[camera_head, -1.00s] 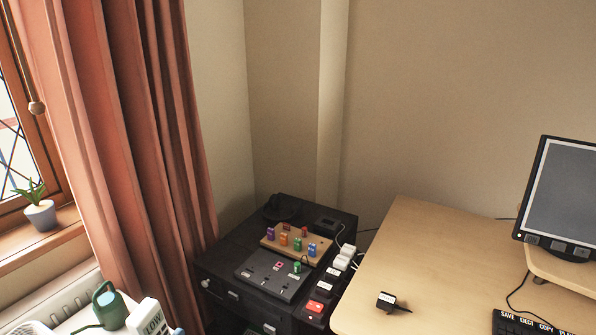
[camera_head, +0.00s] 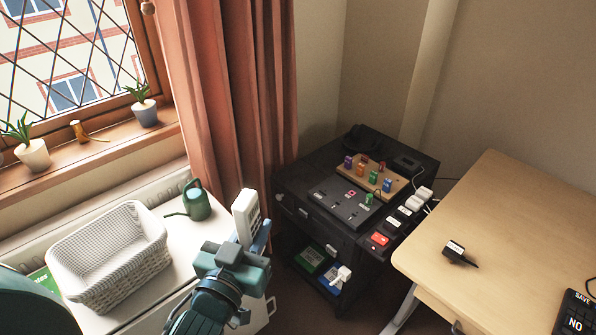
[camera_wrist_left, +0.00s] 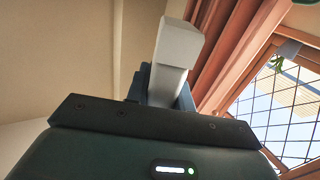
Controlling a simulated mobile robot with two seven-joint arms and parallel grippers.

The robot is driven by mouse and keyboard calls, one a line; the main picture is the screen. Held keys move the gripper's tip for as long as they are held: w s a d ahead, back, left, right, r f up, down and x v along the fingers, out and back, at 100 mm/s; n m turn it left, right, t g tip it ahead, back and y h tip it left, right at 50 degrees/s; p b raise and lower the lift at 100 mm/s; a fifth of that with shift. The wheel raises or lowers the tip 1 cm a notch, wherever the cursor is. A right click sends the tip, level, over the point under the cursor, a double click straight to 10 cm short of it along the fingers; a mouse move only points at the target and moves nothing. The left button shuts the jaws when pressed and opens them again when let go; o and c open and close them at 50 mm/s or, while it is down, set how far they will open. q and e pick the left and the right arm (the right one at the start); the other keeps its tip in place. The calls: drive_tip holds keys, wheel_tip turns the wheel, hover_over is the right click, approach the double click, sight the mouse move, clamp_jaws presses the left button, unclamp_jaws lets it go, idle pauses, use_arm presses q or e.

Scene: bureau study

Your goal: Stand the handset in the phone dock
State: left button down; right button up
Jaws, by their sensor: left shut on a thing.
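The white handset (camera_head: 246,214) stands roughly upright in my left gripper (camera_head: 250,242), which is shut on it. In the head view they are above the white surface by the window, left of the dark cabinet. In the left wrist view the handset (camera_wrist_left: 178,50) sticks up beyond the gripper (camera_wrist_left: 164,88), and its lower end is hidden between the fingers. A small black block (camera_head: 406,164) at the back right of the cabinet top may be the phone dock; I cannot tell for sure. The handset is well apart from it. My right gripper is not in view.
The desk (camera_head: 500,215) stands at right. A white basket (camera_head: 95,240) and a green watering can (camera_head: 196,203) are at left.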

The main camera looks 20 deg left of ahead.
use_arm(q)
drive_tip(key=d+r+m+g+h, duration=0.4)
drive_tip(key=d+r+m+h, duration=0.5)
drive_tip(key=d+h, duration=0.35)
drive_tip(key=w+d+f+m+g+h, duration=0.3)
drive_tip(key=w+d+f+g, duration=0.1)
drive_tip(key=g, duration=0.1)
drive_tip(key=shift+w+d+m+g, duration=0.2)
drive_tip(key=shift+d+m+g, duration=0.1)
drive_tip(key=shift+d+g, duration=0.1)
drive_tip(key=shift+m+g+h, duration=0.4)
drive_tip(key=shift+h, duration=0.05)
drive_tip(key=shift+s+a+f+m+g+h, duration=0.2)
drive_tip(key=shift+a+m+g, duration=0.4)
drive_tip(key=shift+g, duration=0.45)
drive_tip(key=shift+s+a+r+m+g+h, duration=0.15)
drive_tip(key=shift+a+m+g+h, duration=0.25)
drive_tip(key=shift+m+g, duration=0.45)
drive_tip(key=shift+s+a+f+m+g+h, duration=0.15)
drive_tip(key=shift+a+m+g, duration=0.35)
drive_tip(key=shift+g, duration=0.7)
